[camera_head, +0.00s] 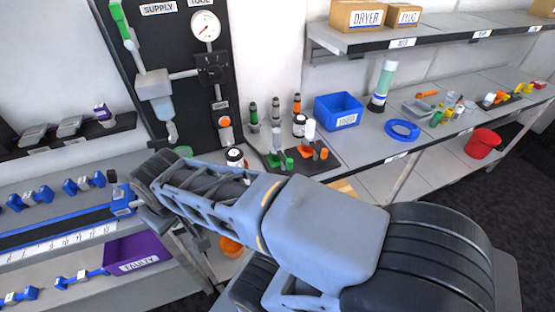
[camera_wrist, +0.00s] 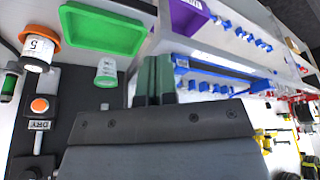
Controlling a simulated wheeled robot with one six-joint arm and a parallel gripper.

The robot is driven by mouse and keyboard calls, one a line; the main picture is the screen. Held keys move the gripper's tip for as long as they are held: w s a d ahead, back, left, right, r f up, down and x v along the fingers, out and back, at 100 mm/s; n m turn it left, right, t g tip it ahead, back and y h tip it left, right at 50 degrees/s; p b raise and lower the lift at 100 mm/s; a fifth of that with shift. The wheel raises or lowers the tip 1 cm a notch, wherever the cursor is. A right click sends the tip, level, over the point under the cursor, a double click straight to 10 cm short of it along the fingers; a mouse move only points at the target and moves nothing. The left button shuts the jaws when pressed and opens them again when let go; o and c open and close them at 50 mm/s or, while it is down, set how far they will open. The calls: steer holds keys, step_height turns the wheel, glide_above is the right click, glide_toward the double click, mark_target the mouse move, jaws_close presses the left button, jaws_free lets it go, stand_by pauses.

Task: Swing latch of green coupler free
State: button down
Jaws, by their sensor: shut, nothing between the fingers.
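In the wrist view my gripper (camera_wrist: 160,62) is shut and empty, with its dark green fingers together. In the head view my arm reaches left across the bench and its fingertips cannot be made out. A green-ended fitting (camera_head: 121,20) is at the upper left of the black panel (camera_head: 175,40). Small dark fittings with green parts (camera_head: 254,115) stand by the dark mat, where bright green pieces (camera_head: 288,163) also lie. I cannot tell which is the green coupler, and no latch can be made out.
The wrist view shows a green tray (camera_wrist: 105,28), a white cup with a green rim (camera_wrist: 106,74) and an orange-rimmed jar (camera_wrist: 37,52) close by. A blue bin (camera_head: 339,111) and blue ring (camera_head: 402,130) are on the bench. A purple bin (camera_head: 137,252) is lower left.

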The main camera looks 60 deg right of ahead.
steer(key=w+d+f+n+g+h+b, duration=0.1)
steer(key=d+g, duration=0.6)
steer(key=d, duration=0.7)
steer(key=w+d+f+n+g+h+b, duration=0.1)
steer(key=w+d+f+n+g+h, duration=0.2)
steer(key=d, duration=1)
steer(key=n+g+h, duration=0.2)
steer(key=g, duration=0.2)
steer(key=shift+w+d+b, duration=0.3)
steer(key=shift+d, duration=0.05)
steer(key=x, duration=0.8)
steer(key=r+x, duration=0.1)
steer(key=x, duration=0.2)
steer(key=shift+s+d+f+p, duration=0.15)
steer(key=shift+s+d+p, duration=0.2)
steer(key=shift+s, duration=0.25)
steer(key=shift+s+d, duration=0.45)
steer(key=shift+s, duration=0.35)
